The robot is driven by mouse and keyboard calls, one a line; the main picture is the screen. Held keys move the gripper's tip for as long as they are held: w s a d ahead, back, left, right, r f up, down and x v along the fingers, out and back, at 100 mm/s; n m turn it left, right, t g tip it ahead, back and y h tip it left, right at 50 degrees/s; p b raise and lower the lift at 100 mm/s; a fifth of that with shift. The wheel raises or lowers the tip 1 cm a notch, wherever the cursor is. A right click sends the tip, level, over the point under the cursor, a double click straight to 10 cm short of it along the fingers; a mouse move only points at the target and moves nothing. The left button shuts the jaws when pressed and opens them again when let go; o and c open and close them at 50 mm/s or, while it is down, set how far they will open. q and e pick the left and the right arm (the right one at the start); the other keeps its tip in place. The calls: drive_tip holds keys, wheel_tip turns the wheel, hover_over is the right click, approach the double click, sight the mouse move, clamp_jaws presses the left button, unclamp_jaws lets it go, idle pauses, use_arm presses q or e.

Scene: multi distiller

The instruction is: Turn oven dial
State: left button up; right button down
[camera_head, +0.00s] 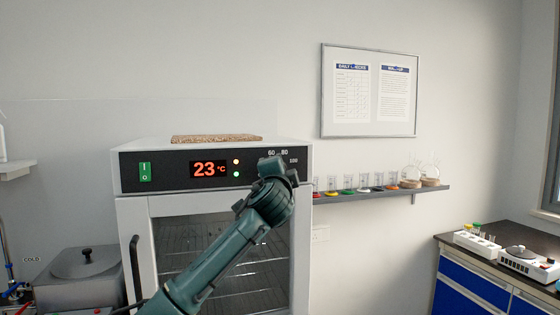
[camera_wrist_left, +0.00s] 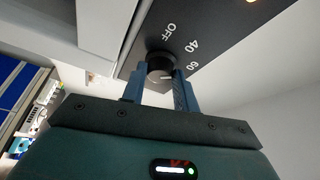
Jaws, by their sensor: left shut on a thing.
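The oven (camera_head: 132,210) stands against the wall, with a black control panel (camera_head: 180,183) across its top front. The panel shows a red 23 °C display (camera_head: 209,170) and a green switch (camera_head: 145,172). The oven dial (camera_wrist_left: 159,62) is a round black knob beside the marks OFF, 40 and 60 in the left wrist view. My left gripper (camera_wrist_left: 160,76) is shut on the dial, one blue finger on each side. A pale mark shows on the knob; its exact setting is unclear. In the head view my left gripper (camera_head: 282,170) covers the dial. My right gripper is out of view.
A cork-coloured board (camera_head: 217,138) lies on the oven. A shelf (camera_head: 380,193) with several glass vessels is right of it. A grey lidded bath (camera_head: 85,275) stands left. A bench (camera_head: 510,250) with devices stands at far right.

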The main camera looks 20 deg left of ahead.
use_arm(q)
drive_tip(key=m+g+y, duration=0.1)
drive_tip(key=m+g, duration=0.1)
drive_tip(key=m, duration=0.3)
drive_tip(key=m+g+y, duration=0.1)
drive_tip(key=m+g, duration=0.2)
drive_tip(key=m, duration=0.3)
drive_tip(key=r+m+g+y, duration=0.1)
drive_tip(key=m+g, duration=0.1)
drive_tip(key=m, duration=0.3)
drive_tip(key=shift+w+d+r+m, duration=0.1)
drive_tip(key=shift+w+d+m, duration=0.15)
drive_tip(key=shift+d+m, duration=0.15)
drive_tip(key=shift+g+y, duration=0.3)
idle(0.4)
drive_tip(key=o, duration=0.9)
drive_tip(key=shift+o, duration=0.3)
